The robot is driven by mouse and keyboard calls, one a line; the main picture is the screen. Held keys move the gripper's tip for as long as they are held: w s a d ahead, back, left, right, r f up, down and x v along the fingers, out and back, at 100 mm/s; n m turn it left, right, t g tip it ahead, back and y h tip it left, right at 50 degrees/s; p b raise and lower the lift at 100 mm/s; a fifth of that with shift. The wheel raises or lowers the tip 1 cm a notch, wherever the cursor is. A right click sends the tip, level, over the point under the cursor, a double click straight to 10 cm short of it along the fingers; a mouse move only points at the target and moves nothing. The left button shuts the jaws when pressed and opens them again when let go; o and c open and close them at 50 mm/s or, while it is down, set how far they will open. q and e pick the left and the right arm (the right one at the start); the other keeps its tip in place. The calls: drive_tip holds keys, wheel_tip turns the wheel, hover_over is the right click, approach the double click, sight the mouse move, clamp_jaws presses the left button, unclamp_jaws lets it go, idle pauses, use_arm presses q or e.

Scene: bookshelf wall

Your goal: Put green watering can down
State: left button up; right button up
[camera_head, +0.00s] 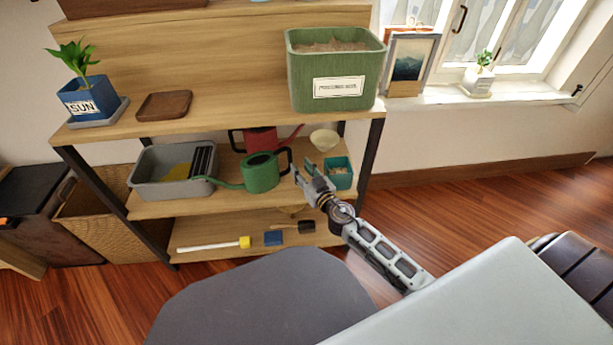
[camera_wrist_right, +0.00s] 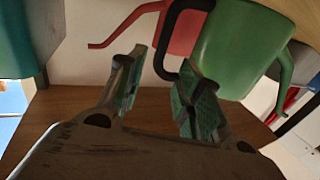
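The green watering can (camera_head: 261,174) with a black handle and a long green spout pointing left stands on the middle shelf board (camera_head: 160,206). In the right wrist view the can (camera_wrist_right: 238,50) is at upper right, its base by the wood. My right gripper (camera_head: 305,178) is just right of the can, at its handle side. In the wrist view its two fingers (camera_wrist_right: 157,95) are spread apart. The black handle (camera_wrist_right: 172,45) reaches down toward the gap between them; I cannot tell whether it touches a finger. My left gripper is not in view.
A red watering can (camera_head: 262,138) stands behind the green one. A grey tub (camera_head: 150,180) is left of it. A teal pot (camera_head: 339,175) and a cream bowl (camera_head: 324,139) are close on the right. The upper shelf board (camera_head: 230,103) hangs above; tools lie on the bottom shelf.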

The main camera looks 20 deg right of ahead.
drive_tip(key=shift+s+d, duration=0.1)
drive_tip(key=shift+s, duration=1.3)
drive_tip(key=shift+s+d+f, duration=0.1)
drive_tip(key=shift+s+f, duration=0.15)
drive_tip(key=shift+f, duration=0.05)
drive_tip(key=s+a+f+m+g+h, duration=0.25)
drive_tip(key=s+f+g, duration=0.45)
drive_tip(key=s+f, duration=0.55)
drive_tip(key=s+a+f+n+g+y, duration=0.1)
drive_tip(key=s+a+f+g+y, duration=0.1)
drive_tip(key=s+a, duration=0.3)
drive_tip(key=s+a+f+n+g+y, duration=0.1)
drive_tip(key=s+a+n+g+y, duration=0.1)
drive_tip(key=s+a, duration=0.3)
drive_tip(key=s+y, duration=0.1)
drive_tip(key=s, duration=0.1)
drive_tip(key=shift+s+f+g, duration=0.3)
drive_tip(key=shift+s+f, duration=0.1)
drive_tip(key=shift+d, duration=0.1)
